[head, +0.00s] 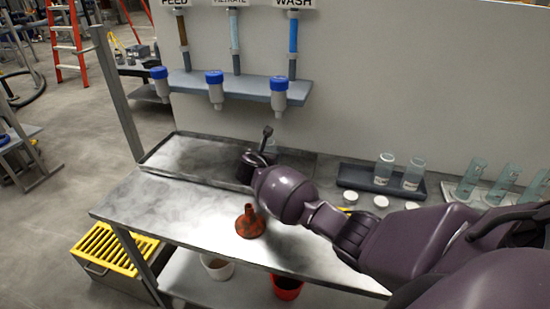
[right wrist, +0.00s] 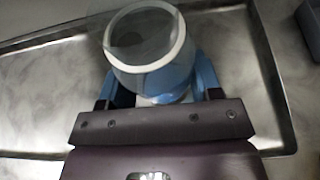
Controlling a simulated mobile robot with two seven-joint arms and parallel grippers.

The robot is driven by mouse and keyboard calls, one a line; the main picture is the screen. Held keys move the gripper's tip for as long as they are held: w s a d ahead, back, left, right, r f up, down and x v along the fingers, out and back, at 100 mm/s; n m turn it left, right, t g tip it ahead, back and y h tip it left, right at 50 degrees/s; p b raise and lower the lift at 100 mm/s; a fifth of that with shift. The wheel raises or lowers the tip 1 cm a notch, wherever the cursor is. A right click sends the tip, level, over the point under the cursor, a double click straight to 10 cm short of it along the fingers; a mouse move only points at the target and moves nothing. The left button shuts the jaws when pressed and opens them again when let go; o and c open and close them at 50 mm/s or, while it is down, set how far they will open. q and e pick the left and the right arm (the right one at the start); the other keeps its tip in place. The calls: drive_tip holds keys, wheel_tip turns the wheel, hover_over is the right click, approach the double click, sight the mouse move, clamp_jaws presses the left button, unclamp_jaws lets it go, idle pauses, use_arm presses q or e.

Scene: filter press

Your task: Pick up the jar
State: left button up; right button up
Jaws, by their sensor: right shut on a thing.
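A clear jar with a white rim (right wrist: 181,42) is in the right wrist view, seen from above at an angle, above the metal tray. My right gripper (right wrist: 158,82) is shut on it, with a blue finger on each side of the jar. In the head view my right gripper (head: 260,154) is over the tray (head: 190,157) at the back of the bench, and my own wrist hides most of the jar. Whether the jar touches the tray is unclear. My left gripper is not in view.
Blue-capped taps (head: 215,88) hang from the shelf above the tray. The bench's left part is clear.

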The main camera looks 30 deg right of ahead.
drive_tip(key=w+a+b, duration=0.1)
drive_tip(key=a, duration=0.1)
drive_tip(key=w+a, duration=0.2)
drive_tip(key=a, duration=0.1)
drive_tip(key=w+a+b, duration=0.1)
drive_tip(key=w+a, duration=0.1)
drive_tip(key=a, duration=0.1)
drive_tip(key=shift+w+f+b, duration=0.1)
drive_tip(key=shift+w+b, duration=0.1)
drive_tip(key=shift+b, duration=0.15)
drive_tip(key=shift+w+a+b, duration=0.35)
drive_tip(key=shift+w+a, duration=0.1)
drive_tip(key=shift+a, duration=0.25)
drive_tip(key=shift+w+a+b, duration=0.3)
drive_tip(key=shift+w+a, duration=0.15)
drive_tip(key=shift+a, duration=0.25)
drive_tip(key=shift+w+a, duration=0.3)
drive_tip(key=shift+a, duration=0.15)
drive_tip(key=shift+w+a, duration=0.1)
drive_tip(key=shift+a, duration=0.05)
drive_tip(key=shift+a+r, duration=0.1)
drive_tip(key=shift+r, duration=0.15)
